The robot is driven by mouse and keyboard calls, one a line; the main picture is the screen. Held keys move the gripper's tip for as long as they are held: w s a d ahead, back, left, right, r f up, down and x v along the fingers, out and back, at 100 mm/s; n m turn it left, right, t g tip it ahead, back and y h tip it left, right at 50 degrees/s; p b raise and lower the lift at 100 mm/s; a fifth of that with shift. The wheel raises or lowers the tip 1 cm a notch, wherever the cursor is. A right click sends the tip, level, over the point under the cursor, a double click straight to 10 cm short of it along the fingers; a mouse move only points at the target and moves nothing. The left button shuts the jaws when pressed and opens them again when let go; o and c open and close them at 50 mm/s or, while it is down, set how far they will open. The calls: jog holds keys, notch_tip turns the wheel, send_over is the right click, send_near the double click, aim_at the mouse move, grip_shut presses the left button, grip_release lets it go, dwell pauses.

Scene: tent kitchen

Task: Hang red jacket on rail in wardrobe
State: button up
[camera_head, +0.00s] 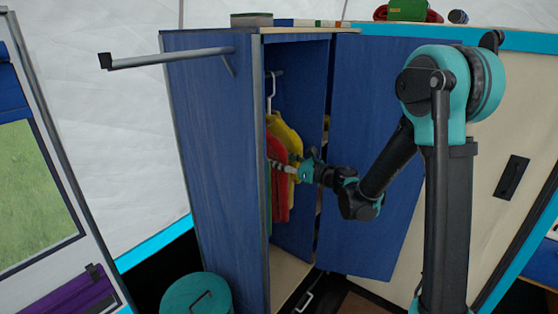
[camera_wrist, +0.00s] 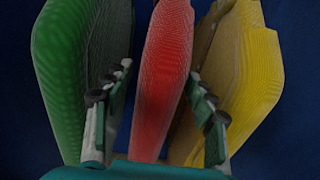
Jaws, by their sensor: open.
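The blue wardrobe (camera_head: 215,170) stands open, with a short rail (camera_head: 277,74) high inside and a white hanger (camera_head: 271,88) at it. The red jacket (camera_head: 280,205) is inside, below the rail, beside the yellow garment (camera_head: 288,135). What holds up the red jacket is hidden. In the wrist view, the red jacket (camera_wrist: 165,75) lies between a green garment (camera_wrist: 75,75) on the left and the yellow one (camera_wrist: 245,75) on the right. My gripper (camera_head: 284,168) is open inside the wardrobe; its fingers (camera_wrist: 160,75) stand on either side of the red jacket, apparently not gripping it.
The wardrobe's open door (camera_head: 370,160) stands right of the opening, close to my arm. A bar (camera_head: 170,57) sticks out left from the wardrobe's side. A teal round container (camera_head: 197,295) stands at the lower left. Several items, including a green one (camera_head: 408,10), lie on top.

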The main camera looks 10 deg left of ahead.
jog(key=v, duration=1.1)
jog(key=w+d+r+m+t+h, duration=0.35)
jog(key=d+m+t, duration=0.25)
jog(key=d+m, duration=0.3)
jog(key=w+d+r+m+t+h, duration=0.3)
jog(key=d+r+m+t+h, duration=0.25)
jog(key=m, duration=0.45)
jog(key=d+f+m+h, duration=0.4)
jog(key=d+m+h, duration=0.2)
jog(key=d+m, duration=0.45)
jog(key=s+d+f+m+g+h, duration=0.5)
jog(key=s+d+f+m, duration=0.2)
jog(key=d+f+m, duration=0.3)
jog(key=s+a+f+m+g+y, duration=0.1)
jog(key=s+f+m+g, duration=0.3)
jog(key=s, duration=0.5)
jog(key=s+a+f+m+g+y, duration=0.2)
jog(key=s+a+f+m+g, duration=0.1)
jog(key=s+f+m, duration=0.3)
jog(key=s+f+g, duration=0.1)
jog(key=s+f, duration=0.1)
jog(key=s, duration=0.2)
jog(key=shift+s+a+f+g, duration=0.15)
jog(key=shift+s+a+g, duration=0.05)
jog(key=shift+a+g, duration=0.2)
